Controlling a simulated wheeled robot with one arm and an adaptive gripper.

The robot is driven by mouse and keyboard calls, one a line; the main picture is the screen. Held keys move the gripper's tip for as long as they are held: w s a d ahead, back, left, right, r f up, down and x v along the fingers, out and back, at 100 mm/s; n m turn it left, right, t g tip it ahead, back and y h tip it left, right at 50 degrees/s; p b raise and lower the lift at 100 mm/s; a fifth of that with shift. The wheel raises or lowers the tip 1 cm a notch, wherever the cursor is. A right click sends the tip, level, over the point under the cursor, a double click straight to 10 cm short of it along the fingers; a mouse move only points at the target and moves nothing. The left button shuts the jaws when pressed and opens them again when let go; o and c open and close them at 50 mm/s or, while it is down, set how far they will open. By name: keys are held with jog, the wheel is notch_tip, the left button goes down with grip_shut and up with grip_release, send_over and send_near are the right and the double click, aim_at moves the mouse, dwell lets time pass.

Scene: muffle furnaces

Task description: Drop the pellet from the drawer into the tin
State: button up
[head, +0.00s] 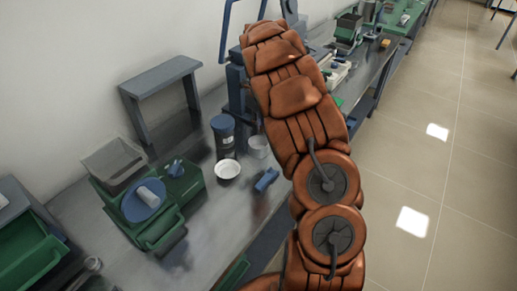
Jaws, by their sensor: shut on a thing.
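A small open green drawer (163,232) juts out at the front of a green unit on the left part of the bench, and I make out no pellet in it. I cannot tell which of these is the tin. My orange arm rises through the right middle of the view. My gripper cannot be made out, and no pellet is visible.
A grey bench (222,218) runs along the wall. A blue block (266,180) lies near its front edge. A grey raised shelf (160,77) stands at the back. A larger green drawer (28,250) is at the far left. Open tiled floor lies to the right.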

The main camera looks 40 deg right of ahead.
jog(key=shift+s+d+f+m, duration=0.2)
jog(key=shift+d+m, duration=0.3)
jog(key=shift+m, duration=0.2)
jog(key=shift+f+b, duration=1.05)
jog(key=shift+f, duration=1.9)
jog(key=o, duration=0.8)
notch_tip(320, 180, up, 11)
jog(key=shift+w+f, duration=0.1)
jog(key=shift+r, duration=0.65)
